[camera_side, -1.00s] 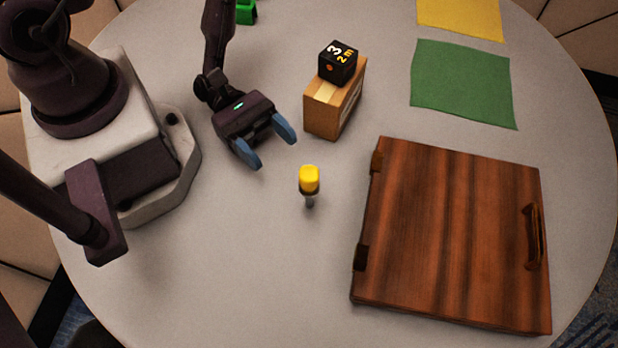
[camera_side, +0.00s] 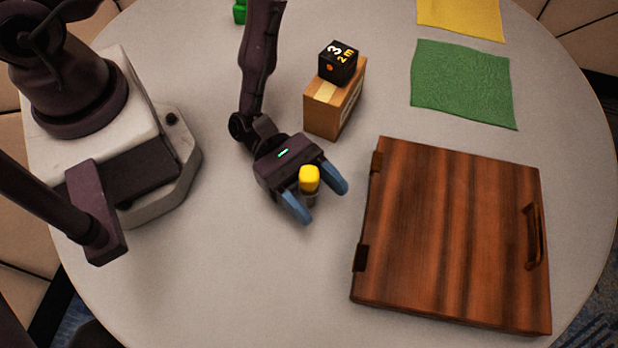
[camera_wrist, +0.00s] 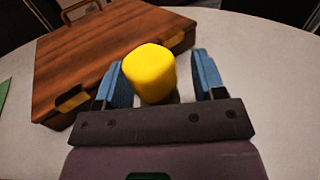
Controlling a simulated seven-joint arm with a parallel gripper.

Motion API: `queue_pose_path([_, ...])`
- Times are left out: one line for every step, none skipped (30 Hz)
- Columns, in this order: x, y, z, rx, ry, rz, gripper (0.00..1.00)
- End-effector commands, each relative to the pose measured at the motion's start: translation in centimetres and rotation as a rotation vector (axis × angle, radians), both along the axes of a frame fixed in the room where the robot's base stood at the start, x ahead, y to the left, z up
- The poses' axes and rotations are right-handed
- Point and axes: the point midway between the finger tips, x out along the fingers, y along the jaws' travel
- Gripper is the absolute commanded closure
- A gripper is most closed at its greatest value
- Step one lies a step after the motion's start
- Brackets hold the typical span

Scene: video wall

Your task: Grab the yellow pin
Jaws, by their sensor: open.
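The yellow pin (camera_side: 309,178) stands upright on the table, with a yellow cap on top of a darker, narrower stem. My gripper (camera_side: 322,202) is open, and its two blue fingers stand on either side of the pin. In the wrist view the yellow pin's cap (camera_wrist: 149,73) shows between the two fingers of my gripper (camera_wrist: 160,82), nearer the left finger. A gap shows on the right side. The stem is mostly hidden below the cap there.
A cardboard box (camera_side: 322,118) with a black cube (camera_side: 337,64) on it stands behind my gripper. A wooden hinged board (camera_side: 450,240) with a handle lies to the right. Green (camera_side: 462,85) and yellow (camera_side: 460,15) cloths lie at the back right. The front table is clear.

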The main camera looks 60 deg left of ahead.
Motion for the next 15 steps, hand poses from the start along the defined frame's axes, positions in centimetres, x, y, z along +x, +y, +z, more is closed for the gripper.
queue_pose_path([0.00,0.00,-0.01,0.000,0.000,0.000,0.37])
queue_pose_path([0.00,0.01,-0.01,0.000,0.000,0.000,0.37])
queue_pose_path([0.00,0.02,-0.01,0.000,0.001,0.000,0.37])
queue_pose_path([0.00,0.02,-0.01,0.000,0.001,0.000,0.37])
queue_pose_path([-0.01,0.03,-0.01,0.000,0.001,0.000,0.41])
queue_pose_path([-0.01,0.03,-0.01,0.000,0.000,0.000,0.50])
queue_pose_path([-0.01,0.04,-0.01,0.000,0.000,0.000,0.57])
queue_pose_path([-0.01,0.04,-0.01,0.000,0.001,0.000,0.64])
queue_pose_path([-0.01,0.05,-0.01,0.000,0.001,0.000,0.73])
queue_pose_path([-0.01,0.05,-0.01,0.000,0.000,0.000,0.80])
queue_pose_path([-0.01,0.05,-0.01,0.000,0.001,0.000,0.87])
queue_pose_path([-0.01,0.05,0.00,0.000,0.000,0.000,0.92])
queue_pose_path([-0.01,0.05,0.01,-0.001,0.000,0.000,0.92])
queue_pose_path([-0.01,0.05,0.01,-0.001,0.000,0.000,0.92])
queue_pose_path([-0.01,0.05,0.01,-0.001,0.000,0.000,0.92])
